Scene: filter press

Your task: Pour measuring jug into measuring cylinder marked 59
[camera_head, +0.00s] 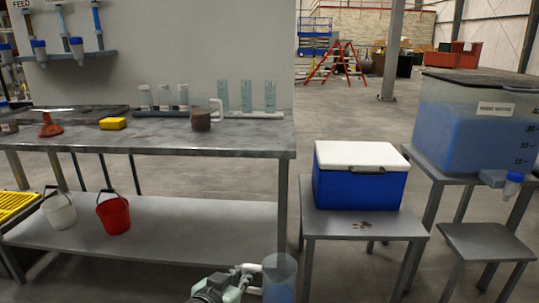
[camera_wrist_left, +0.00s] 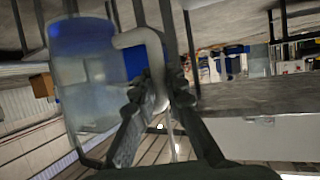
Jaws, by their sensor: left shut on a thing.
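My left gripper (camera_head: 245,274) is low at the bottom of the head view, in front of the bench. It is shut on the pale handle of a clear measuring jug (camera_head: 280,280) with blue liquid. In the left wrist view the fingers (camera_wrist_left: 160,92) close around the handle, and the jug (camera_wrist_left: 90,95) appears upside down because the view is turned. Three clear measuring cylinders (camera_head: 246,97) stand in a rack at the back right of the bench. Their markings are too small to read. My right gripper is not in view.
The bench (camera_head: 240,137) also carries a second jug with brown contents (camera_head: 202,118), several capped bottles (camera_head: 163,97), a yellow sponge (camera_head: 113,123) and an orange funnel (camera_head: 50,127). A blue cooler (camera_head: 345,190) and a blue-liquid tank (camera_head: 470,135) stand on tables to the right.

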